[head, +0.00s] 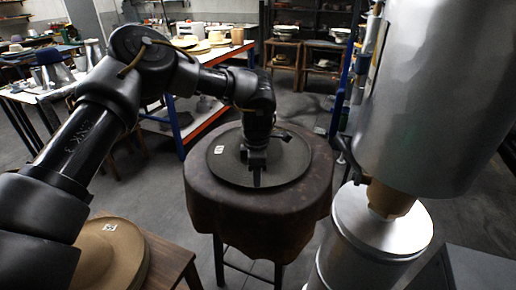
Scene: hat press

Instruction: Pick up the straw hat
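A tan, straw-coloured hat (118,258) with a small white tag lies on a wooden table at the lower left, partly hidden by my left arm. My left gripper (257,180) points down over the middle of a dark, round, flat piece (285,165), which also bears a white tag. That piece lies on a round stand with a brown cover (225,205). The gripper is well to the right of the tan hat. Its fingers are dark and small, so their opening and any contact are unclear. My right gripper is not in view.
A large silver cylinder (440,95) hangs above a metal drum (375,225) at the right, with a brown part between them. A wooden table edge (172,262) is at the lower left. Tables with several hats stand behind. Grey floor is free around the stand.

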